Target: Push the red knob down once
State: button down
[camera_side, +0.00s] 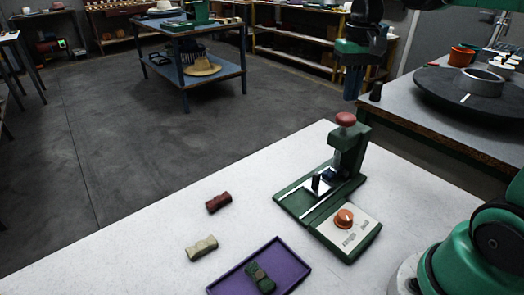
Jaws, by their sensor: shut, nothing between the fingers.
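The red knob (346,119) sits on top of the upright column of a small green press (352,150) on the white table.
An orange dial (344,218) is on the panel in front of the press. A purple tray (226,286) holds a dark green block (260,277). A red block (219,203) and a beige block (201,247) lie on the table (130,255). A bench with a turntable (440,88) is at right.

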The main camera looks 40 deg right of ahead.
jog(key=shift+r, duration=2.9)
dwell(0.8)
jog(key=s+a+f+n+t, duration=0.2)
jog(key=a+f+n+t, duration=0.4)
jog(key=a+f, duration=0.4)
notch_tip(320, 180, down, 2)
jog(key=shift+s+f+t, duration=0.2)
jog(key=shift+f+t, duration=0.05)
jog(key=shift+t, duration=0.35)
